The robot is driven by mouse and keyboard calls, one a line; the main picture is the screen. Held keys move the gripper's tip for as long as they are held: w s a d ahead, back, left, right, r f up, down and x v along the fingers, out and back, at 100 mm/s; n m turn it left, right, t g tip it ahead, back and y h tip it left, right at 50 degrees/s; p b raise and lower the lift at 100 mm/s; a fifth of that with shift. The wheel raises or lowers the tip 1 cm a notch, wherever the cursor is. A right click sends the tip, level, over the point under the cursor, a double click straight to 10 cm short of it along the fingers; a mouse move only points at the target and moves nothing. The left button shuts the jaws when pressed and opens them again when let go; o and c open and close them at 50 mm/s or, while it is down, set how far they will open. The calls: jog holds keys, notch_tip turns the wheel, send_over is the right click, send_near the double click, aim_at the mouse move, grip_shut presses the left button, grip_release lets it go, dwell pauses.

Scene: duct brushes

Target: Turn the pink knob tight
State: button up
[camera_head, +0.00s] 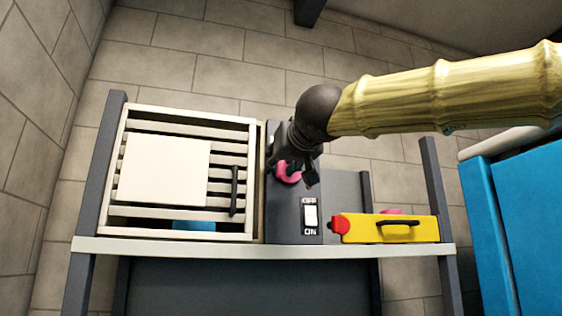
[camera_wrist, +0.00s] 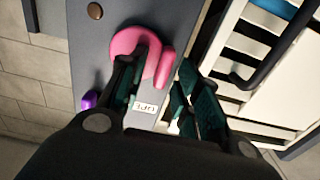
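The pink knob (camera_head: 286,174) is on the grey upright panel (camera_head: 284,225) in the middle of the bench. In the wrist view the knob (camera_wrist: 128,40) is a rounded pink disc with a pink lug (camera_wrist: 166,66) sticking out on its right. My gripper (camera_head: 297,174) is at the knob, its fingers pointing at the panel. In the wrist view my gripper (camera_wrist: 163,70) is open. The left finger overlaps the knob's face and hides part of it. The right finger is right of the lug, with a small gap. Whether a finger touches the knob cannot be told.
A cream slatted unit (camera_head: 165,170) with a dark handle (camera_head: 235,190) stands left of the panel. An OFF/ON switch (camera_head: 310,218) is low on the panel. A yellow box (camera_head: 425,229) with a red end is at right. A purple piece (camera_wrist: 88,100) shows near the knob.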

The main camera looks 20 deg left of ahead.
grip_shut()
